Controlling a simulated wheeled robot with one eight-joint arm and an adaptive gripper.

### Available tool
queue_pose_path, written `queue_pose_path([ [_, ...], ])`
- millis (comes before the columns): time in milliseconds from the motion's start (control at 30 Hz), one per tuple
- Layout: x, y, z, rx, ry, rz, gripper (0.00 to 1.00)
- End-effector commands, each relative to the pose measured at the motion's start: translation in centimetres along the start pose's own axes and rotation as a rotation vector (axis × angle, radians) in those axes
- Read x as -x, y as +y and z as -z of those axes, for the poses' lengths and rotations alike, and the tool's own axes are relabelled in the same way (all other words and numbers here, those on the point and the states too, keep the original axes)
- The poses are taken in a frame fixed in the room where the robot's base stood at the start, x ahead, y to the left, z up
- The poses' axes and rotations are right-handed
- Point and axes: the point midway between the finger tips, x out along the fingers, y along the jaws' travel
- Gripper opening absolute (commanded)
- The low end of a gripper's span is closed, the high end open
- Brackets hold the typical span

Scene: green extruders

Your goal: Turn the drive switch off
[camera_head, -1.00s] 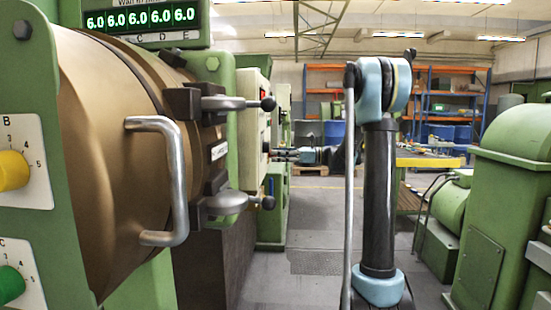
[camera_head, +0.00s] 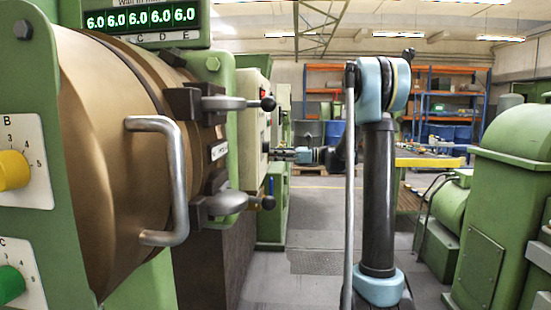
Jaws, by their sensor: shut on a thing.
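The cream control box (camera_head: 252,112) stands on the green machine beyond the large bronze barrel, and I see its front face at a steep angle. My gripper (camera_head: 270,153) is small and far off in this view. Its fingertips are at the right-hand face of the box, at mid height, shut on a small part there. That part is where the drive switch would be, but the fingers and the steep angle hide its shape and position.
A bronze barrel (camera_head: 105,120) with a steel handle (camera_head: 178,180) and black-knobbed clamps fills the left. A green machine (camera_head: 500,190) stands at right. Grey floor (camera_head: 315,230) is open between. Orange and blue shelves (camera_head: 430,100) stand at the back.

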Motion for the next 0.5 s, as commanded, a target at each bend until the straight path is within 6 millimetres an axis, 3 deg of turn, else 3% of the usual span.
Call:
queue_pose_path([
  [500,0.04,-0.26,-0.07,0.338,0.0,0.004,0.04],
])
